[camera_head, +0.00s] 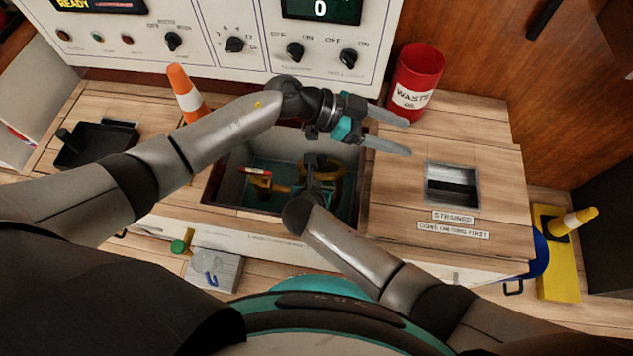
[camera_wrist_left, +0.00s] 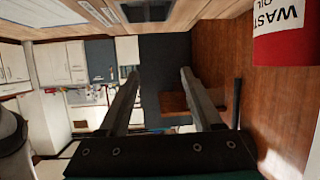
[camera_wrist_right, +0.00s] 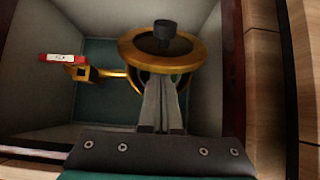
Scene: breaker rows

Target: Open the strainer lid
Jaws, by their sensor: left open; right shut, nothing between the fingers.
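A round brass fitting with a black knob (camera_wrist_right: 164,35) sits in the open compartment. Its brass rim (camera_wrist_right: 196,50) is close in the right wrist view and partly hidden in the head view (camera_head: 337,180). I cannot tell whether it is the strainer lid. My right gripper (camera_wrist_right: 163,85) is shut and empty, its fingertips at the near side of the rim; I cannot tell if they touch. It points into the compartment in the head view (camera_head: 313,170). My left gripper (camera_head: 405,134) is open and empty above the worktop, right of the compartment. A "STRAINER" label (camera_head: 453,217) lies below a metal recess (camera_head: 452,186).
The compartment's walls (camera_wrist_right: 205,100) surround the brass parts closely. A red tag (camera_wrist_right: 62,57) sits left of the fitting. A red waste oil can (camera_head: 416,80) stands behind my left gripper. An orange cone (camera_head: 184,92) and black tray (camera_head: 95,143) are to the left.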

